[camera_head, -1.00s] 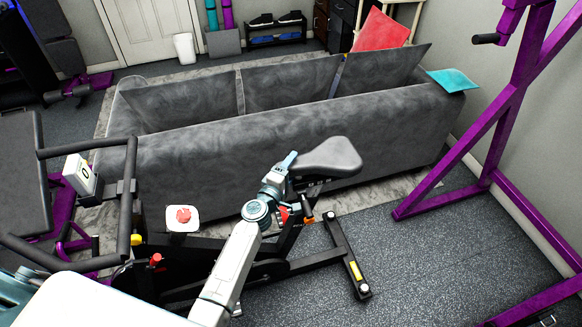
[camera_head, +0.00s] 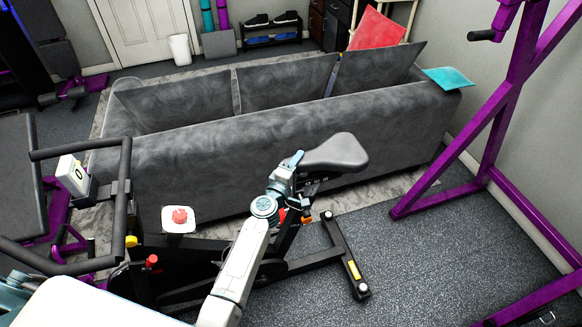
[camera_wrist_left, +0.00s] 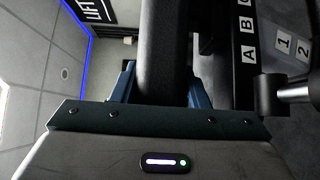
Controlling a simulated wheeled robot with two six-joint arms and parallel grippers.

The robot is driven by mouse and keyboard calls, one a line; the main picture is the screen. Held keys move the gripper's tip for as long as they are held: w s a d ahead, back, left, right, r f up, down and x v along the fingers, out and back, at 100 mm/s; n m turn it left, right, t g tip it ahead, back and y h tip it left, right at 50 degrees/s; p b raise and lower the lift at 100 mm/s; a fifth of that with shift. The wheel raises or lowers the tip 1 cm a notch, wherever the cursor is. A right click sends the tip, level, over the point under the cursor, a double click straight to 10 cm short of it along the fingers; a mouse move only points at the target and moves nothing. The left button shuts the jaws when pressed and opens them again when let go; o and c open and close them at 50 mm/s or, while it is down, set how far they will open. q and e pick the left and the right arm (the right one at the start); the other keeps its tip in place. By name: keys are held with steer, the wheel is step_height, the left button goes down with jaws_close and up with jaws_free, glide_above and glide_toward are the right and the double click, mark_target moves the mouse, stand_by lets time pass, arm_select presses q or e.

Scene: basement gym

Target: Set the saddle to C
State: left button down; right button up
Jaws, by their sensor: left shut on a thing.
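The exercise bike's dark saddle (camera_head: 335,153) sits at the top of its post, beside the grey sofa in the head view. My left gripper (camera_head: 294,162) is shut on the saddle from its front end. In the left wrist view the saddle's dark part (camera_wrist_left: 163,50) lies between the two blue fingers. A scale plate with the letters A, B and C (camera_wrist_left: 247,45) shows to the right there, near a metal knob or rod (camera_wrist_left: 285,92). I cannot tell which letter the saddle is set at. My right gripper is not in view.
The bike's handlebar (camera_head: 124,190) with a small display is at the left. A white pad with a red button (camera_head: 179,217) stands by the frame. The sofa (camera_head: 190,175) is close behind the bike. A purple rack (camera_head: 455,160) stands right, with clear floor (camera_head: 420,260) before it.

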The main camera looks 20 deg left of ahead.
arm_select(q)
steer(key=c, duration=0.8)
jaws_free()
steer(key=shift+a, duration=0.1)
steer(key=shift+s, duration=0.1)
steer(key=s, duration=0.3)
steer(key=s+a, duration=0.1)
steer(key=s, duration=0.3)
steer(key=s+a, duration=0.1)
steer(key=s, duration=0.2)
steer(key=shift+s+b, duration=0.3)
steer(key=shift+b, duration=0.05)
